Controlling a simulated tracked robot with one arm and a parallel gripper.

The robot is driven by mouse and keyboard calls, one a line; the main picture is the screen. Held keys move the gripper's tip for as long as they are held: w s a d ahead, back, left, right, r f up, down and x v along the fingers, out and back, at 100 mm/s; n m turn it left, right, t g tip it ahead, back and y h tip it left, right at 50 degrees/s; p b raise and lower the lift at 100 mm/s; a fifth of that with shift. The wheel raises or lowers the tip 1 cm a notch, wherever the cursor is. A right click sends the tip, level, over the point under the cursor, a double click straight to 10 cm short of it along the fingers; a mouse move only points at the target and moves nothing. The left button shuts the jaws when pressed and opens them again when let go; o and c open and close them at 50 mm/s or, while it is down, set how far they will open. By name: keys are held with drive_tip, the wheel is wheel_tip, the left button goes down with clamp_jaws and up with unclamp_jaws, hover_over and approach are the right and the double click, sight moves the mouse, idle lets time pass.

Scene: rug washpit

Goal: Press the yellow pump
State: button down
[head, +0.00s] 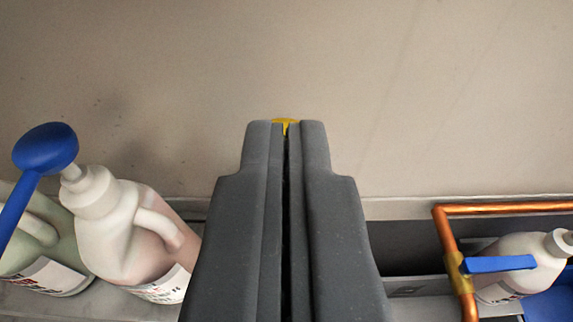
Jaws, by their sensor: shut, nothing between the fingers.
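My gripper (286,128) fills the lower middle of the head view, its two dark grey fingers shut together with nothing between them. A small piece of yellow (287,123) shows just at the fingertips, in line with the gap between them. It looks like the top of the yellow pump, but the rest is hidden behind my fingers. I cannot tell whether the fingertips touch it.
At right a copper pipe (447,240) with a blue valve lever (498,264) runs before another white bottle (515,262). A plain beige wall (430,90) lies behind.

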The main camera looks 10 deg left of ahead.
drive_tip(key=p+x, duration=0.2)
drive_tip(key=x, duration=0.3)
drive_tip(key=shift+w, duration=0.35)
drive_tip(key=shift+w+a+f, duration=0.1)
drive_tip(key=shift+w, duration=0.2)
drive_tip(key=shift+w+f, duration=0.2)
drive_tip(key=shift+f, duration=0.05)
drive_tip(key=shift+f+p, duration=0.35)
drive_tip(key=shift+f, duration=1.5)
drive_tip(key=shift+s+f+b, duration=0.1)
drive_tip(key=shift+f+b, duration=0.85)
drive_tip(key=shift+f, duration=0.65)
